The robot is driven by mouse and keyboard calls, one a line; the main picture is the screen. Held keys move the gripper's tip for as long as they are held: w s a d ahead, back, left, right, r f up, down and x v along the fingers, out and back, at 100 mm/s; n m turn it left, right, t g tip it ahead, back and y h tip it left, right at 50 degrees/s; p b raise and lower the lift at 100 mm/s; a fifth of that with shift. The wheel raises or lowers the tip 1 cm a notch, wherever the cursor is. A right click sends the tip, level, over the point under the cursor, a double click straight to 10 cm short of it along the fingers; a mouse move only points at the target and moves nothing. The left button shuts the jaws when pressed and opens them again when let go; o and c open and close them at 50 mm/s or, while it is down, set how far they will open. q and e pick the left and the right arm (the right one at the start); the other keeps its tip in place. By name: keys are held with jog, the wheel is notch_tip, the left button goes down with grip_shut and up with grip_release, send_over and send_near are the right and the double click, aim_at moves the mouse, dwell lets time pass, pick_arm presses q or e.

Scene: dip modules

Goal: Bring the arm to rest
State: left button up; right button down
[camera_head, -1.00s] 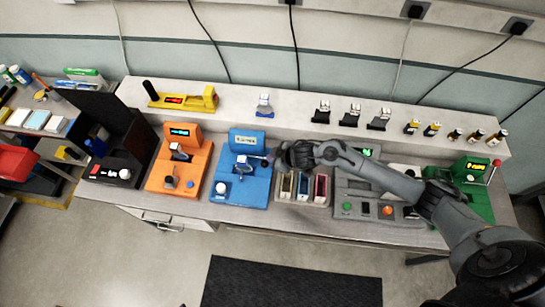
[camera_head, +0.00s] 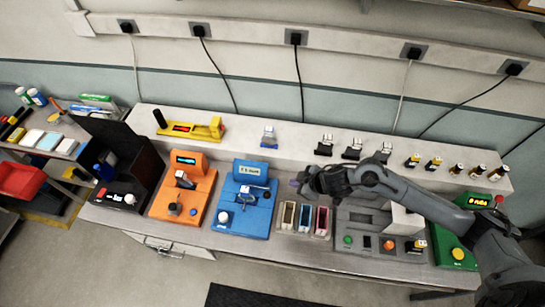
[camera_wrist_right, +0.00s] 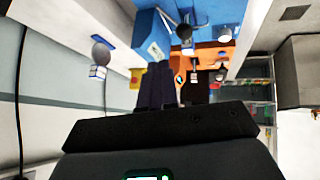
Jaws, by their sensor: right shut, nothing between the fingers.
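My right arm (camera_head: 430,207) reaches in from the right side of the head view, over the right half of the bench. Its gripper (camera_head: 299,184) is shut and empty. It hangs above the bench between the blue module (camera_head: 228,217) and the grey module (camera_head: 361,250), near the rack of coloured slots (camera_head: 304,217). In the right wrist view the two dark fingers (camera_wrist_right: 157,88) lie together, with the blue module (camera_wrist_right: 218,12) and the orange module (camera_wrist_right: 213,55) beyond them. My left gripper is not in view.
The orange module (camera_head: 180,205) and a black module (camera_head: 119,193) stand left of the blue one. The green module (camera_head: 455,254) is partly behind my arm. The back shelf holds a yellow device (camera_head: 190,128), several clips and small bottles (camera_head: 433,159).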

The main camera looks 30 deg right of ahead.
jog(key=s+a+f+m+y+p, duration=0.2)
jog(key=s+a+m, duration=0.2)
jog(key=s+a, duration=0.95)
pick_arm(q)
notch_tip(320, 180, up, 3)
jog(key=shift+p, duration=0.45)
pick_arm(e)
jog(key=s+d+r+m+g+h, duration=0.1)
jog(key=s+d+r+g+h, duration=0.2)
jog(key=s+d+r+h, duration=0.1)
jog(key=s+d+r, duration=0.1)
jog(key=s+r, duration=0.1)
jog(key=s, duration=0.1)
jog(key=shift+d+r+m+g, duration=0.3)
jog(key=shift+d+m+g, duration=0.05)
jog(key=shift+m+g, duration=0.05)
jog(key=shift+s, duration=0.1)
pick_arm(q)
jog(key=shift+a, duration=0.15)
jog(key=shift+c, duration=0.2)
